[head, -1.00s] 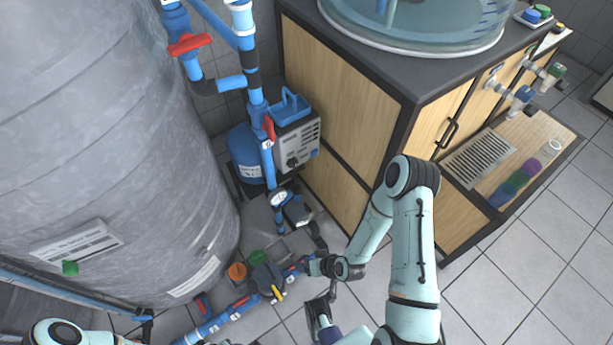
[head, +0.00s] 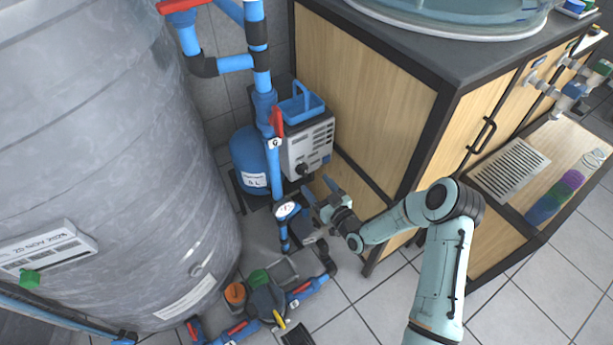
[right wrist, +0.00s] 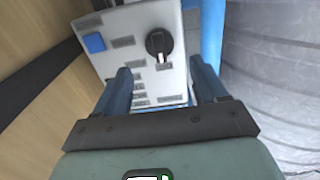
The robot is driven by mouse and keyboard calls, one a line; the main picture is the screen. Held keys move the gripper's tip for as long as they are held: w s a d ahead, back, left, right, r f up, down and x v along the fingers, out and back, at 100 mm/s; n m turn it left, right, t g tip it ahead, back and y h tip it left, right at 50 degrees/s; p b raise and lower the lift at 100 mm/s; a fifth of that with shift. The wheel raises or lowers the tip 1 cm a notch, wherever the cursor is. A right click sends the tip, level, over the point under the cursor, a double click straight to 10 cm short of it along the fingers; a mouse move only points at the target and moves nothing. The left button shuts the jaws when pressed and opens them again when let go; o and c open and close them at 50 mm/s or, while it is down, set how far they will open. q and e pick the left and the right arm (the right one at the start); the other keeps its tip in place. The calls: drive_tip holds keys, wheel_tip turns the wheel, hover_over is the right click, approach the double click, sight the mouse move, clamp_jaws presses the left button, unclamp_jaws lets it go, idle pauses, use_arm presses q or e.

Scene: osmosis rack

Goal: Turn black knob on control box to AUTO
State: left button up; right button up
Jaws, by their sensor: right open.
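The grey control box (head: 312,140) stands against the wood cabinet's side, behind a blue vertical pipe. Its black knob (head: 304,170) is low on the front face. In the right wrist view the knob (right wrist: 159,45) is a round black dial with a raised grip running nearly up and down; the labels around it are too small to read. My right gripper (head: 319,190) is open and empty, just below and in front of the box. In the wrist view its fingers straddle the box's face, with the knob beyond the fingertips and untouched. My left gripper is out of view.
A blue pipe (head: 263,93) with a red-handled valve (head: 277,121) runs close left of the box. A gauge (head: 286,210) and a filter assembly (head: 264,298) sit below. The large grey tank (head: 100,150) fills the left; the wood cabinet (head: 360,90) is on the right.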

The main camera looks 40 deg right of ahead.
sight(306, 173)
drive_tip(key=w, duration=0.2)
drive_tip(key=w+b, duration=0.1)
drive_tip(key=w, duration=0.1)
drive_tip(key=shift+w+d+f, duration=0.1)
drive_tip(key=shift+w+d, duration=0.1)
drive_tip(key=shift+w, duration=0.15)
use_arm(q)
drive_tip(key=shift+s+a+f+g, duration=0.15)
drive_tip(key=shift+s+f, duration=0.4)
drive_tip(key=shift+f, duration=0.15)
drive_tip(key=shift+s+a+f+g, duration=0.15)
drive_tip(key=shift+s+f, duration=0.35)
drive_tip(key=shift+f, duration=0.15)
use_arm(e)
drive_tip(key=shift+w+d, duration=0.1)
drive_tip(key=shift+w, duration=0.6)
drive_tip(key=c, duration=1)
